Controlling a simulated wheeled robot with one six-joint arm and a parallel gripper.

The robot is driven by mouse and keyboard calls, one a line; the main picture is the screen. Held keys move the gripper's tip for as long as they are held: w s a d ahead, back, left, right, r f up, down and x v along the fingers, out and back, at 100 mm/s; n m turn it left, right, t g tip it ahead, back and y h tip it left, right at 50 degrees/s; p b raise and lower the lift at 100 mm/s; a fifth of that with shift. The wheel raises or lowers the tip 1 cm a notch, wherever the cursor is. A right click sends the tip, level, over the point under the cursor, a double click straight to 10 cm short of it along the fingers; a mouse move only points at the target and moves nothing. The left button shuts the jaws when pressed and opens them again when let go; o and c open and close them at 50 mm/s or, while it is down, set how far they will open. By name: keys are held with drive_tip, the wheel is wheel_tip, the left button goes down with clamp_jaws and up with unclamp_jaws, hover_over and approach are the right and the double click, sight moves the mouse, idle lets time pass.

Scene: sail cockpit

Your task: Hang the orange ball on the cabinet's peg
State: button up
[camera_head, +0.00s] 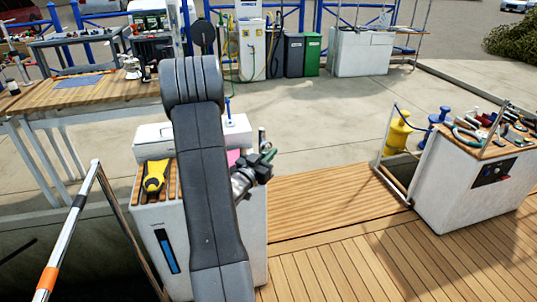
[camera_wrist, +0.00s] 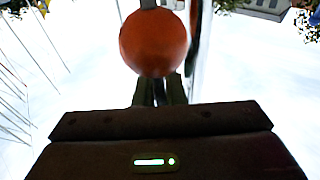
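The orange ball (camera_wrist: 153,43) is at the top middle of the wrist view, with a short grey piece above it. My gripper (camera_wrist: 159,90) has its dark fingers close together against the ball's underside, and appears shut on it. The ball covers the fingertips, so the exact contact is hidden. A white cabinet (camera_head: 178,240) with a slatted wooden top stands behind my arm. I cannot make out a peg for certain.
A yellow tool (camera_head: 154,176) lies on the cabinet top. A second white cabinet (camera_head: 455,190) with tools stands at the right. A wooden workbench (camera_head: 95,95) is at the back left. A tilted pole (camera_head: 69,230) rises at the front left. Deck (camera_head: 345,205) between the cabinets is clear.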

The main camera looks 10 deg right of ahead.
drive_tip(key=o, duration=0.4)
drive_tip(key=shift+o, duration=0.2)
drive_tip(key=b+v, duration=0.1)
drive_tip(key=v, duration=1.3)
drive_tip(key=shift+w+d, duration=0.1)
drive_tip(key=shift+d, duration=0.05)
drive_tip(key=x, duration=1)
drive_tip(key=shift+w+p, duration=0.1)
drive_tip(key=shift+p, duration=0.25)
drive_tip(key=shift+d, duration=0.1)
